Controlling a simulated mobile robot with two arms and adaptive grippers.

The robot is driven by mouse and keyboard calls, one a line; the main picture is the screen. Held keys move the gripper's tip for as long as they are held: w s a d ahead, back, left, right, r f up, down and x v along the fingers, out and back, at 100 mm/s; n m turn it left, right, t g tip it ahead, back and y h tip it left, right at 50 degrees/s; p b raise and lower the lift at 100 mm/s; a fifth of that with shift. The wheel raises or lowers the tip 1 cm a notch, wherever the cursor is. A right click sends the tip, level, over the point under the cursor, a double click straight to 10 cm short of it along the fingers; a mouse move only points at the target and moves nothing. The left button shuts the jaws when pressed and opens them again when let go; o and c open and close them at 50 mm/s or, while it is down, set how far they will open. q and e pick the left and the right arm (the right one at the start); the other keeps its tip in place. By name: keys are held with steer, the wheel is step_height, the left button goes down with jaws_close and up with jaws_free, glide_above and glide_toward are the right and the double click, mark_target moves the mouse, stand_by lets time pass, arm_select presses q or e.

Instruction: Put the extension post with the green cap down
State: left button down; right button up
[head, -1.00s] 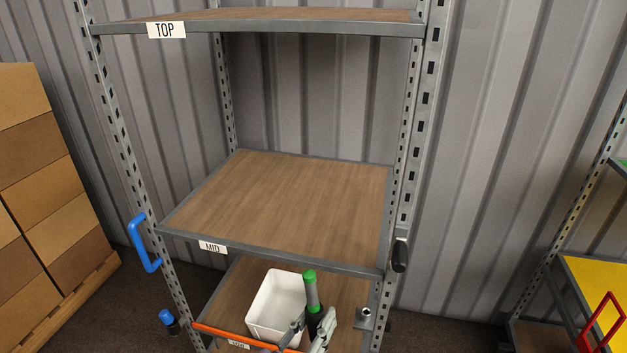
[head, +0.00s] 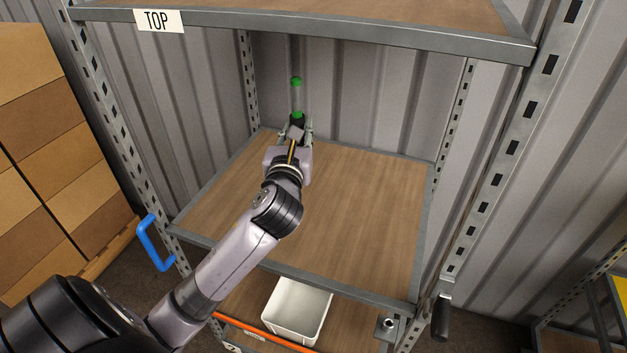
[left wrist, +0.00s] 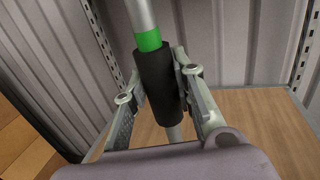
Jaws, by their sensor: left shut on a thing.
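The extension post (head: 297,98) stands about upright at the back of the mid shelf (head: 350,190). Its green cap (head: 296,81) is at the top, with a green band and a black sleeve lower down. My left gripper (head: 297,131) is shut on the post around the black sleeve. In the left wrist view the sleeve (left wrist: 158,85) is between the fingers, with the green band above it. The post's lower end is hidden, so I cannot tell whether it touches the shelf. My right gripper is not in view.
The mid shelf is otherwise bare. The top shelf (head: 330,35) hangs above, and metal uprights (head: 495,170) stand at the sides. A white bin (head: 298,310) sits on the low shelf. A blue handle (head: 150,243) juts from the left upright.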

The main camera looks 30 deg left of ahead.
arm_select(q)
steer(key=shift+w+a+r, duration=0.2)
steer(key=shift+a+r, duration=0.05)
steer(key=shift+a, duration=0.1)
step_height(320, 180, down, 19)
steer(key=b, duration=0.3)
steer(key=shift+s+f, duration=0.1)
steer(key=shift+s, duration=0.05)
steer(key=shift+f, duration=0.1)
steer(key=shift+f+b, duration=0.15)
steer(key=shift+b, duration=0.2)
steer(key=c, duration=1.3)
jaws_free()
steer(key=shift+c, duration=0.2)
